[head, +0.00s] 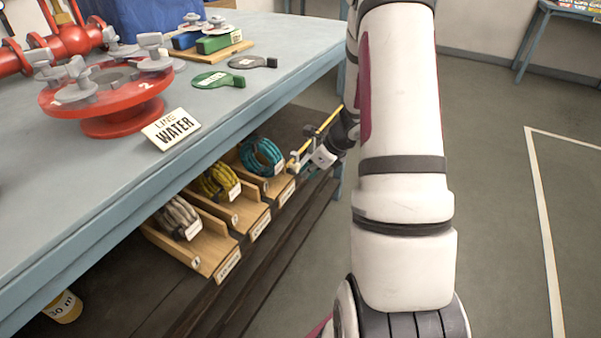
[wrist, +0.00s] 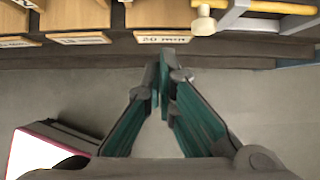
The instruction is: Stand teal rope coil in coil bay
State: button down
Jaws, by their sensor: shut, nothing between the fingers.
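The teal rope coil (head: 260,156) sits in the rightmost wooden bay (head: 284,190) on the low shelf under the bench. It appears to stand on edge, with a white tag at its right side. Whether it leans on the bay wall I cannot tell. In the wrist view the front of a bay (wrist: 163,28) with a "30 min" label shows, but the coil is out of the picture. My gripper (wrist: 163,66) is shut and empty, in front of and below the bay's front edge.
A yellow coil (head: 214,180) and a beige coil (head: 180,214) sit in neighbouring bays to the left. A yellow-and-grey tool (wrist: 240,20) lies right of the bays, close to my gripper. The bench top (head: 290,40) overhangs the shelf. Open floor (head: 490,200) lies right.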

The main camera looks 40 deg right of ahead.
aim_at(271, 173)
jog(key=w+f, duration=0.2)
jog(key=w+a+f+b, duration=0.1)
jog(key=f, duration=0.1)
jog(key=w+a+f+b, duration=0.1)
jog(key=w+f, duration=0.1)
jog(key=shift+w, duration=0.35)
jog(key=shift+w+a, duration=0.25)
jog(key=shift+w, duration=0.5)
jog(key=w, duration=0.1)
jog(key=w+a, duration=0.1)
jog(key=w, duration=0.1)
jog(key=w+a+p, duration=0.1)
jog(key=w, duration=0.1)
